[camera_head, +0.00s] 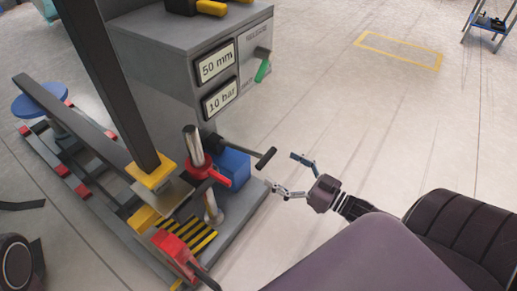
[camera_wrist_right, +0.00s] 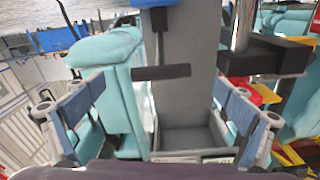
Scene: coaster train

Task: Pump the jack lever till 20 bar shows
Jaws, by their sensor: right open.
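The jack lever (camera_head: 264,159) is a dark rod with a crossbar handle, reaching out to the right from beside the blue box (camera_head: 233,166). The lower display (camera_head: 220,99) on the grey cabinet reads 10 bar. My right gripper (camera_head: 287,173) is open, just right of and slightly below the handle. In the right wrist view the lever's dark crossbar (camera_wrist_right: 161,72) lies ahead, between and beyond the open fingers of my right gripper (camera_wrist_right: 163,108). I see no contact between them. My left gripper is not in view.
The upper display (camera_head: 215,63) reads 50 mm. A green-handled release lever (camera_head: 262,70) is on the cabinet's side. A red collar sits on a metal post (camera_head: 194,146) left of the blue box.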

